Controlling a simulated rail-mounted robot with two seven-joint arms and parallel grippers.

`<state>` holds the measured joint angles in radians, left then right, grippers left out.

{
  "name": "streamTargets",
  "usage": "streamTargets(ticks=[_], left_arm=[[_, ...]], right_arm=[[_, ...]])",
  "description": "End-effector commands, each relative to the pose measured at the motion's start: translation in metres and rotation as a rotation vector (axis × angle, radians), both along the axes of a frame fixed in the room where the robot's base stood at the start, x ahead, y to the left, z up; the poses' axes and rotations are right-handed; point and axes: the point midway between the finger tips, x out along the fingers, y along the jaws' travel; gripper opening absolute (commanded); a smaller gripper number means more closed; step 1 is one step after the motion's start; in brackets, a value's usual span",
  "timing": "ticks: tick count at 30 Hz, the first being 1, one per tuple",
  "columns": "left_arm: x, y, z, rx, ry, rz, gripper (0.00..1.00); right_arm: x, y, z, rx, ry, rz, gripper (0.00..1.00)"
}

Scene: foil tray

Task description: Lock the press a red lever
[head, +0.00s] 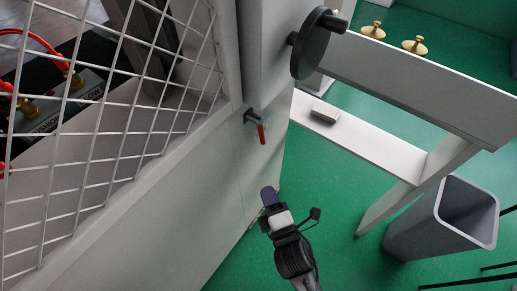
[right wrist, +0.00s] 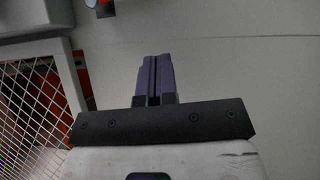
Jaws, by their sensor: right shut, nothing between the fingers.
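The red lever (head: 261,134) sits on a dark pivot on the pale front panel of the press, below the black round knob. It hangs roughly downward in the head view. My right gripper (head: 268,194) is below the lever in the head view, in front of the panel and apart from the lever. In the right wrist view its purple fingers (right wrist: 154,72) are together with nothing between them. At the top of that view a small red part under a dark fitting (right wrist: 104,8) shows, cut off by the frame edge; it looks like the lever. My left gripper is not in view.
A white wire mesh guard (head: 100,110) stands left of the panel. A black round knob (head: 310,45) juts out above. A bench with a shelf (head: 370,140) and a grey bin (head: 440,225) stand at right. Green floor (head: 345,180) is open between.

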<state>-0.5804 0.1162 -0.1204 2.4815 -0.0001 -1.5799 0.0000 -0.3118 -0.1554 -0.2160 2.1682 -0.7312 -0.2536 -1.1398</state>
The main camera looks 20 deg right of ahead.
Motion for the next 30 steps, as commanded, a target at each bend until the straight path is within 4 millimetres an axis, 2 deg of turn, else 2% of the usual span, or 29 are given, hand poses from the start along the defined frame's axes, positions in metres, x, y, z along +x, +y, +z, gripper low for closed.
streamTargets(ticks=[6, 20, 25, 30], left_arm=[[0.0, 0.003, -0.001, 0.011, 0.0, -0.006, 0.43], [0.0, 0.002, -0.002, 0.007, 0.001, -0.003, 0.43], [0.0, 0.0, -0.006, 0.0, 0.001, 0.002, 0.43], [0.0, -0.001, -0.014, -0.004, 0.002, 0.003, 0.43]], right_arm=[[0.0, 0.001, 0.002, -0.086, -0.007, -0.003, 0.0], [0.003, 0.0, 0.001, -0.093, -0.006, -0.005, 0.0], [0.019, 0.0, 0.002, -0.092, -0.008, -0.004, 0.0], [0.049, -0.001, 0.005, -0.094, -0.009, -0.005, 0.0]])
